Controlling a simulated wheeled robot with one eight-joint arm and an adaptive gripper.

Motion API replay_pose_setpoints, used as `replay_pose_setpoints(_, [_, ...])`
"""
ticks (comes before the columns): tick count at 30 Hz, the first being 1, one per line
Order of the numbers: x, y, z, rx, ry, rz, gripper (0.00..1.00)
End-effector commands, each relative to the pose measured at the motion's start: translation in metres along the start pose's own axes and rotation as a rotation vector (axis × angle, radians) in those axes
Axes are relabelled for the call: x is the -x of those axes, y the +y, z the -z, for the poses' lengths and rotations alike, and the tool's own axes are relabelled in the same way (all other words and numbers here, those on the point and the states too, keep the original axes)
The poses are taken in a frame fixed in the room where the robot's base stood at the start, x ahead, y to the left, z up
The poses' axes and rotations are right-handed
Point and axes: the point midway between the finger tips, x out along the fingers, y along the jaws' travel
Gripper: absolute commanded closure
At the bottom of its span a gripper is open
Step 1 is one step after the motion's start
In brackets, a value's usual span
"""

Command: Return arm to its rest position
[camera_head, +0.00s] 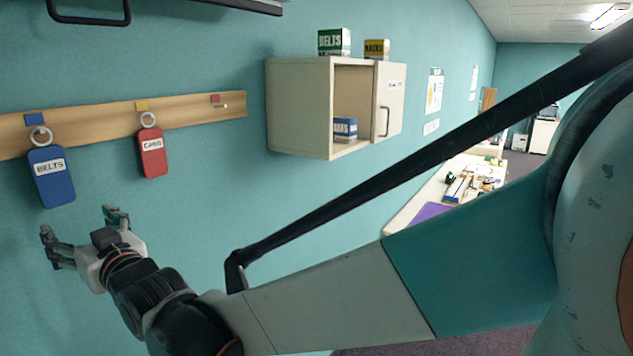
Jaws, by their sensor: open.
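My gripper (84,234) is at the lower left, its two fingers spread apart with nothing between them. My arm stretches from the right edge across the lower part of the view to it. The gripper shows below a blue tag marked BELTS (52,178) and a red tag (152,153), apart from both in the picture. Both tags hang by rings from a wooden rail (85,122) on the teal wall.
A wall cabinet (300,108) has its sliding or hinged door (391,100) at the right and a blue box (345,129) inside. A green box (333,42) and a yellow box (376,49) stand on top. A cluttered table (405,213) lies behind my arm.

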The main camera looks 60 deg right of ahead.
Motion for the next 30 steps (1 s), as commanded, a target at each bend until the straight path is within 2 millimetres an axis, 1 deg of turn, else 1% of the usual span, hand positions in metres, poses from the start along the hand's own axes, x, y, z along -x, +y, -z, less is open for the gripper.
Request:
replay_pose_setpoints(1, [0.011, 0.0, -0.032, 0.0, -0.042, 0.0, 0.28])
replay_pose_setpoints(6, [0.042, 0.0, -0.106, 0.0, -0.207, 0.0, 0.28])
replay_pose_setpoints(8, [0.054, 0.0, -0.131, 0.0, -0.265, 0.0, 0.28])
replay_pose_setpoints(9, [0.063, 0.0, -0.148, 0.0, -0.304, 0.0, 0.28])
replay_pose_setpoints(11, [0.076, 0.0, -0.174, 0.0, -0.362, 0.0, 0.28])
replay_pose_setpoints(12, [0.086, 0.0, -0.191, 0.0, -0.401, 0.0, 0.28])
replay_pose_setpoints(14, [0.101, 0.0, -0.216, 0.0, -0.459, 0.0, 0.28])
replay_pose_setpoints(15, [0.111, 0.0, -0.234, 0.0, -0.497, 0.0, 0.28])
replay_pose_setpoints(20, [0.156, 0.0, -0.301, 0.0, -0.652, 0.0, 0.28])
replay_pose_setpoints(21, [0.168, 0.0, -0.317, 0.0, -0.691, 0.0, 0.28])
replay_pose_setpoints(23, [0.186, 0.0, -0.342, 0.0, -0.748, 0.0, 0.28])
replay_pose_setpoints(24, [0.199, 0.0, -0.358, 0.0, -0.787, 0.0, 0.28])
replay_pose_setpoints(27, [0.23, 0.0, -0.395, 0.0, -0.878, 0.0, 0.28])
replay_pose_setpoints(30, [0.256, 0.0, -0.424, 0.0, -0.954, 0.0, 0.28])
